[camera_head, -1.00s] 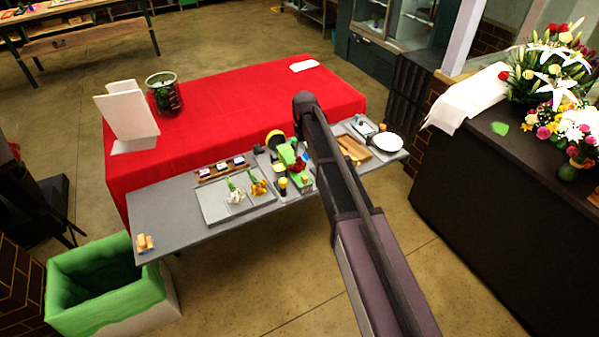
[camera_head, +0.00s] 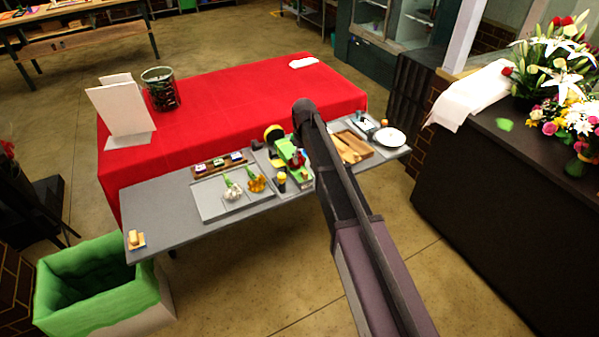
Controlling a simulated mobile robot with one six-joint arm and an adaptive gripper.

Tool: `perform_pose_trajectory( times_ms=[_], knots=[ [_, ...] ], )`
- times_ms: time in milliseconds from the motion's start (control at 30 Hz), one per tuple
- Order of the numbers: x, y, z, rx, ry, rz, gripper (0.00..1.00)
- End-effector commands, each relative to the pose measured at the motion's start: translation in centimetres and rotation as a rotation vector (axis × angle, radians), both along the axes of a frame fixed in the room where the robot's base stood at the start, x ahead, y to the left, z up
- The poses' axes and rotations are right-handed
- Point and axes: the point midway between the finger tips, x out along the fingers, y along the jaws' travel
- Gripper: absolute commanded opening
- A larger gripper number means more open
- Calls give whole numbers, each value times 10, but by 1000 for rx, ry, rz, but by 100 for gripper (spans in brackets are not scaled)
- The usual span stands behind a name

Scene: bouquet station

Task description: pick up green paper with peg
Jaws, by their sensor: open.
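A bright green piece (camera_head: 286,147), which looks like the green paper, lies among small items near the middle of the grey table strip (camera_head: 160,219). A small red and blue detail shows at its lower right; I cannot tell whether this is a peg. My dark arm crosses the picture from the lower right, its upper joint just right of the green piece. My gripper does not show; the arm may be hiding it.
A tray with white and yellow flowers (camera_head: 216,209) lies left of the green piece. A wooden tray (camera_head: 367,156) and white plate (camera_head: 389,138) lie right of my arm. A green-lined bin (camera_head: 80,275) stands lower left. A red-covered table (camera_head: 230,95) lies behind.

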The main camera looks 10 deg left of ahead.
Motion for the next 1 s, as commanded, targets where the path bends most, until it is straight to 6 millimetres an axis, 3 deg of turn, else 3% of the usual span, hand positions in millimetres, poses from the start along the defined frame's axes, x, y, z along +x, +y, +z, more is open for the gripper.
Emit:
perform_pose_trajectory(
  times_ms=[300, 1000],
  knots=[
    [0, 0, -23, 0, 0, 1, 66],
    [1, 1, -32, 0, 0, 1, 66]
  ],
)
